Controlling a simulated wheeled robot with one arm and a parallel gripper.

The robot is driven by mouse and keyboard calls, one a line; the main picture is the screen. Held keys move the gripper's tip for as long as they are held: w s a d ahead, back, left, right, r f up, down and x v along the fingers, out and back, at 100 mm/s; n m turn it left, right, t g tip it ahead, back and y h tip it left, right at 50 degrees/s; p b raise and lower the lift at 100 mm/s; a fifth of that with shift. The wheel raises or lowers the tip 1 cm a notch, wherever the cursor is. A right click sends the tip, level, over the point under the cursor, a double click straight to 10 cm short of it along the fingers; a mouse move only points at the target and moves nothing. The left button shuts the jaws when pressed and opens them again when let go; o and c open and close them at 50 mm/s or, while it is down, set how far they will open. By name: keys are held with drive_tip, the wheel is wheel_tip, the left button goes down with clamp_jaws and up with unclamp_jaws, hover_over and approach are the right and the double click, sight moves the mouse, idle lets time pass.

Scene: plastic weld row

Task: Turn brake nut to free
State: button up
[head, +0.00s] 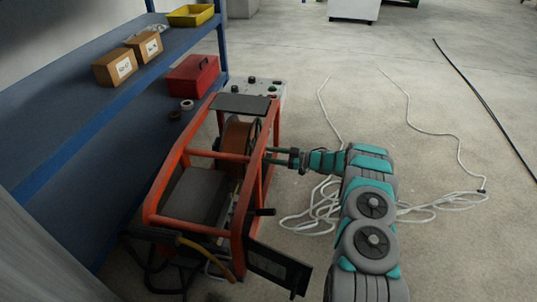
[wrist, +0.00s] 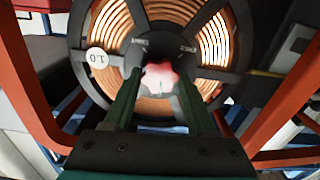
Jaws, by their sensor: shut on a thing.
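The brake nut (wrist: 160,78) is a red and whitish lobed knob at the hub of a wire spool (wrist: 205,50) in the wrist view. My gripper (wrist: 160,90) reaches straight at the hub, with its two green fingers on either side of the nut, shut on it. In the head view my gripper (head: 268,155) reaches from the right through the side of the orange-red frame (head: 160,185) to the spool (head: 238,138). The nut cannot be made out there. The spool carries copper-coloured wire and a round tag marked 1.0 (wrist: 97,60).
Frame bars (wrist: 285,100) flank my gripper. A blue shelf (head: 75,130) at left holds cardboard boxes (head: 115,67), a red toolbox (head: 192,76) and a yellow bin (head: 190,15). A control box (head: 262,87) stands behind the frame. White cable (head: 325,205) lies on the floor at right.

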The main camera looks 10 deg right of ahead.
drive_tip(key=n+b, duration=0.1)
drive_tip(key=n, duration=0.5)
drive_tip(key=shift+n, duration=0.3)
drive_tip(key=n+b, duration=0.4)
drive_tip(key=n, duration=0.7)
drive_tip(key=shift+n, duration=0.4)
drive_tip(key=n, duration=0.5)
drive_tip(key=shift+s+f+n, duration=0.1)
drive_tip(key=shift+n, duration=0.2)
drive_tip(key=o, duration=1.4)
drive_tip(key=shift+c, duration=0.2)
drive_tip(key=v, duration=0.7)
drive_tip(key=shift+d, duration=0.35)
